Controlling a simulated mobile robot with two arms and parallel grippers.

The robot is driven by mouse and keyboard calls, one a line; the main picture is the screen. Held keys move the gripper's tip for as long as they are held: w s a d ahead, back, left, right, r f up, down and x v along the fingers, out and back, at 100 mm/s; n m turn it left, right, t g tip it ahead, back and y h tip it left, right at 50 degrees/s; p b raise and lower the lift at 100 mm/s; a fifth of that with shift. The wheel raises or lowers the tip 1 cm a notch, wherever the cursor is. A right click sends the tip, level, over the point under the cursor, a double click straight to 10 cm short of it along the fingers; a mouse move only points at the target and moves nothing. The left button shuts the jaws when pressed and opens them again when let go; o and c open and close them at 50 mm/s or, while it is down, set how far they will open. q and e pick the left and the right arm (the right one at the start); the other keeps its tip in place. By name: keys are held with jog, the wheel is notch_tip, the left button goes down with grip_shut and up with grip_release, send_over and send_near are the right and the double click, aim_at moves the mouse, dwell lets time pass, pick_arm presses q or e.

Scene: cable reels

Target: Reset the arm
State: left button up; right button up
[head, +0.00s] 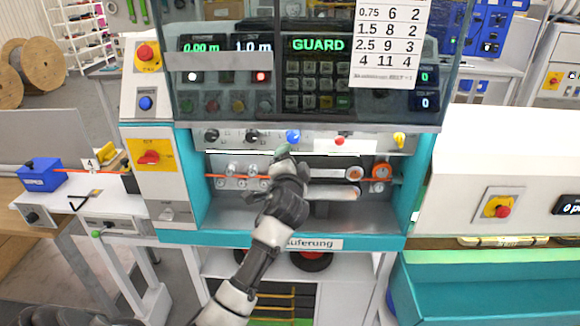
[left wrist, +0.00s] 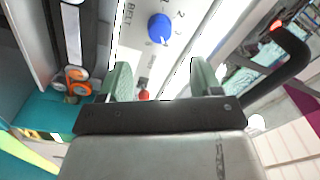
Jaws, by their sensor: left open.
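My left arm reaches up from the bottom of the head view to the machine's front panel. My left gripper (head: 283,151) is just below and left of a blue knob (head: 293,136). In the left wrist view my left gripper (left wrist: 160,68) shows two green fingers spread apart with nothing held. The blue knob (left wrist: 160,28), near the word BELT, lies beyond the fingertips and between their lines. A red button (left wrist: 143,95) shows low between the fingers. My right gripper is in neither view.
Above the panel, a transparent guard covers a keypad and a display (head: 318,45) reading GUARD. Two black knobs (head: 252,135), a red button (head: 340,141) and a yellow knob (head: 399,140) share the panel. An orange cable (head: 225,177) crosses the recess below. A teal bin (head: 490,290) stands lower right.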

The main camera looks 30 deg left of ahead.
pick_arm(q)
jog(key=shift+s+d, duration=0.2)
jog(key=shift+s, duration=0.15)
dwell(0.3)
